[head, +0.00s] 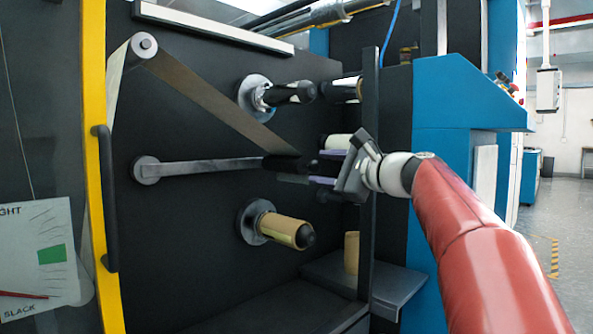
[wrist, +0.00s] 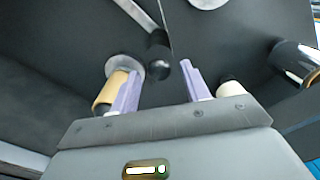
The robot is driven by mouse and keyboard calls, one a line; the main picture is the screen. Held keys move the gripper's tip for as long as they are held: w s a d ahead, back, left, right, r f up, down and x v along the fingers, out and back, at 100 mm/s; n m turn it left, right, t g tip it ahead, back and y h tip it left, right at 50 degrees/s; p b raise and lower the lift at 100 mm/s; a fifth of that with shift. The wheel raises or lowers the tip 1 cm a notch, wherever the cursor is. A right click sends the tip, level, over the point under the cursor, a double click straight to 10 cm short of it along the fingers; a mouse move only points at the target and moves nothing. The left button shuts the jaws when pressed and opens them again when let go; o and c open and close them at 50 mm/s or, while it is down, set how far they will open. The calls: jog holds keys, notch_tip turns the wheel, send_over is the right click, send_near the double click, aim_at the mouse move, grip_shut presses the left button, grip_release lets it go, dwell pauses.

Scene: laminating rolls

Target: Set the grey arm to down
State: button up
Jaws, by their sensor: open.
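The grey arm (head: 205,168) runs nearly level from its round pivot on the dark panel, with a black roller (head: 283,164) at its right end. A brown film band slants down to that roller from an upper left roller. My gripper (head: 320,167) is open just right of the black roller, and its purple fingers point toward the panel. In the wrist view, part of the grey arm (wrist: 136,14) and the black roller's end (wrist: 160,69) show between and beyond my fingertips (wrist: 157,78). The fingers appear empty; contact with the roller cannot be told.
A brown roll (head: 284,230) on a spindle sits below the arm, and a black spindle (head: 290,93) above it. A dark upright post (head: 369,130) stands by my wrist. A gauge (head: 38,262) at left has its red needle near SLACK. A yellow-edged door (head: 94,80) stands at left.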

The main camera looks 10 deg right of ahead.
aim_at(303, 163)
jog(key=x, duration=0.6)
jog(key=shift+w+a+p, duration=0.15)
jog(key=shift+p, duration=0.2)
grip_shut()
jog(key=shift+f, duration=0.1)
